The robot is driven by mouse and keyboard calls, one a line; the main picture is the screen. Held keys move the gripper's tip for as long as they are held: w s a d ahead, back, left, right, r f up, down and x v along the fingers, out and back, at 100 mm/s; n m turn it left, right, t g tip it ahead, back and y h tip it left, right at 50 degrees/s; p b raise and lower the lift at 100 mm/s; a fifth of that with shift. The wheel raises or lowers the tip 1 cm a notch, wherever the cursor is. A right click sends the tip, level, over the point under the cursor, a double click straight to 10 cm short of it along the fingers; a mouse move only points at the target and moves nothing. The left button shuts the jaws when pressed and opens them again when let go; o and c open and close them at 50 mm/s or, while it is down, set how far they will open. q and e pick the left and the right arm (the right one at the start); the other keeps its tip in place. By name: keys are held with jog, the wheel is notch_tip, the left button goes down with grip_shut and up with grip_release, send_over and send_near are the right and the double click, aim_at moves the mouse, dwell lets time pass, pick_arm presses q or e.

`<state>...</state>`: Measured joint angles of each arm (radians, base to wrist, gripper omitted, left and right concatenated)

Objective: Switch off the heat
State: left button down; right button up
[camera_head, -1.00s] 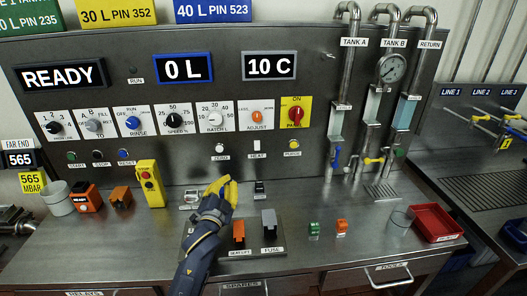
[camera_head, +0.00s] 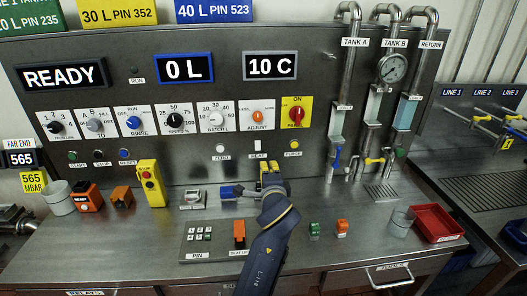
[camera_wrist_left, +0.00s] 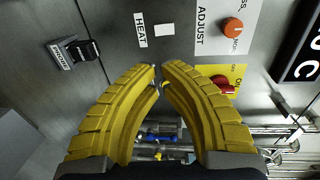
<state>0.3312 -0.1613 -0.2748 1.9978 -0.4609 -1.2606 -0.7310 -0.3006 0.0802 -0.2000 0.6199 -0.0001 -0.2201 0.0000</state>
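The HEAT label (camera_head: 257,156) is on the steel panel, with a small white rectangular piece (camera_head: 257,145) directly above it. In the left wrist view, the label (camera_wrist_left: 140,28) and white piece (camera_wrist_left: 163,30) show just past my fingertips. My left gripper (camera_head: 270,168) is just below and slightly right of the label in the head view. Its yellow fingertips (camera_wrist_left: 160,70) nearly meet, with nothing visible between them. Contact with the panel cannot be told. My right gripper is not in view.
The PURGE button (camera_head: 292,144) and red PANEL knob (camera_head: 295,114) are close to the right. The ZERO button (camera_head: 220,148) is to the left. A blue-ended part (camera_head: 228,190) sits left of my gripper. The 10 C display (camera_head: 269,66) is above.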

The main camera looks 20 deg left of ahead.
aim_at(262, 147)
pick_arm(q)
jog(key=x, duration=1.4)
dwell(0.4)
